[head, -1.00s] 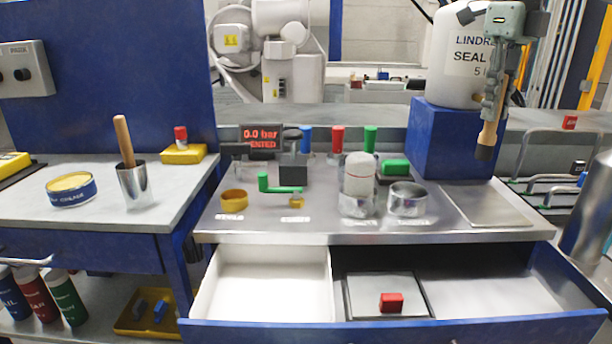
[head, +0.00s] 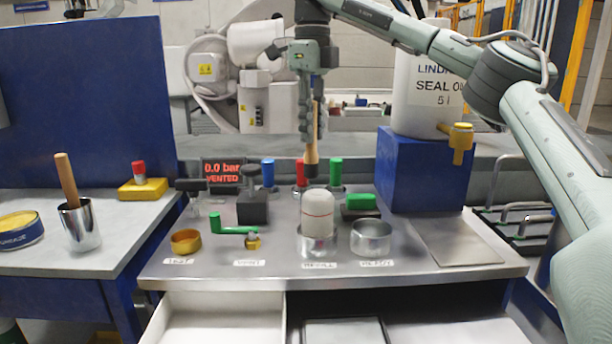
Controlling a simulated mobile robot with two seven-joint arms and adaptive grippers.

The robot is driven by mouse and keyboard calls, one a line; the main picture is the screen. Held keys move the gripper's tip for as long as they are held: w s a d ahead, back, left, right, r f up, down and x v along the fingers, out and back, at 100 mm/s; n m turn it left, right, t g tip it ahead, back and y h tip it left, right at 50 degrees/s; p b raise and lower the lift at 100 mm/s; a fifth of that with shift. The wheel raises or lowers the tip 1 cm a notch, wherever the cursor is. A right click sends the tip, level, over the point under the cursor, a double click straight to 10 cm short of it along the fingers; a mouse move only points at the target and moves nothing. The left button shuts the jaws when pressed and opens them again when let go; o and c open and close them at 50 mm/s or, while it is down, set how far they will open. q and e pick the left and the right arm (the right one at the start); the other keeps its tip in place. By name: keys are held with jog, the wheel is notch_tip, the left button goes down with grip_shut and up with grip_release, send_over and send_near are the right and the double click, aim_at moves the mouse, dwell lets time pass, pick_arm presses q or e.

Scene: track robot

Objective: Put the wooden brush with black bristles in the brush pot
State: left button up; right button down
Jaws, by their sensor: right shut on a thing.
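My right gripper (head: 311,137) is shut on the wooden brush (head: 312,150). The brush hangs upright, its pale handle in the fingers and its black bristles (head: 311,170) pointing down, in front of the back of the middle bench. In the picture the bristles show just above the white-domed cylinder. A shiny metal cup (head: 79,231), which looks like the brush pot, stands on the left bench, well to the left of the gripper. A wooden handle (head: 65,180) sticks up out of it, leaning left. My left gripper is not in view.
The steel bench holds a white-domed cylinder (head: 318,212), a metal ring (head: 371,237), a black block (head: 252,208), a green handle (head: 229,229) and several coloured-top items. A yellow block (head: 143,189) and a yellow tin (head: 20,230) flank the cup. A blue box (head: 424,168) stands right.

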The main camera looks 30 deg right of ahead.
aim_at(312, 162)
notch_tip(312, 162, down, 5)
jog(key=shift+r, duration=0.2)
jog(key=shift+f, duration=0.55)
notch_tip(312, 162, down, 2)
jog(key=shift+f, duration=0.75)
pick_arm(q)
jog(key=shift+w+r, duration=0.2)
pick_arm(e)
jog(key=c, duration=1.4)
grip_release()
